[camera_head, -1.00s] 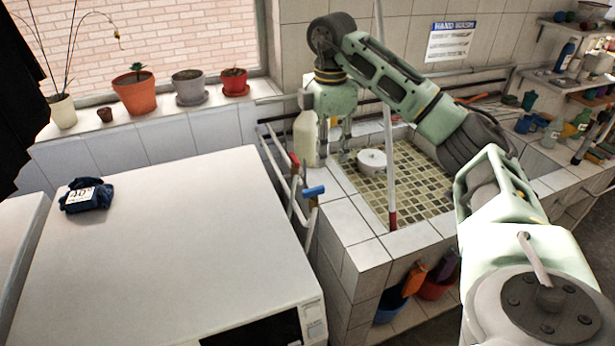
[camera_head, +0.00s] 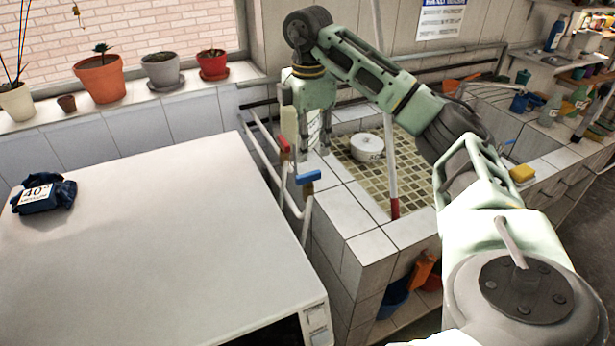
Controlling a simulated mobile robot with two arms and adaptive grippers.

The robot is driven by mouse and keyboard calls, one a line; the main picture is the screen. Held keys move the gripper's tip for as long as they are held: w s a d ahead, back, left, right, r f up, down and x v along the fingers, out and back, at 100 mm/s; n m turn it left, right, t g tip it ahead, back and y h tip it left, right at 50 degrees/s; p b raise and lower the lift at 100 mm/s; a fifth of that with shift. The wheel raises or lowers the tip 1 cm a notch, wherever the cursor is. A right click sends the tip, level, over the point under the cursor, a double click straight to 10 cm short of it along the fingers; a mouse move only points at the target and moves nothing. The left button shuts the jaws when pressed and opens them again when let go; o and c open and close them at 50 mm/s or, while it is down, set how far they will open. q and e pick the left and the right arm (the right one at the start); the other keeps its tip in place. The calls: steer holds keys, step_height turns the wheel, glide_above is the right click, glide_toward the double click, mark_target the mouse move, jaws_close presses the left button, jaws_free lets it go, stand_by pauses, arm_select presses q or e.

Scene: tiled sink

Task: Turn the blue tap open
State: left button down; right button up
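The blue tap handle (camera_head: 308,177) sits on white pipes beside the white machine, in front of the tiled sink's left wall. A red tap handle (camera_head: 284,145) is just behind it, to the left. My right gripper (camera_head: 315,143) points down above the sink's back left corner, behind and above the blue tap and apart from it. Its two fingers are spread with nothing visible between them. My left gripper is out of view.
The white machine (camera_head: 170,230) fills the left, with a dark blue cloth (camera_head: 62,192) on top. A white bottle (camera_head: 289,125) is partly hidden beside my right gripper. A white round container (camera_head: 367,146) sits in the sink. A red-and-white pole (camera_head: 394,207) stands at its front.

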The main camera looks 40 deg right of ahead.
mark_target(309, 173)
steer(key=shift+f, duration=4.1)
jaws_close()
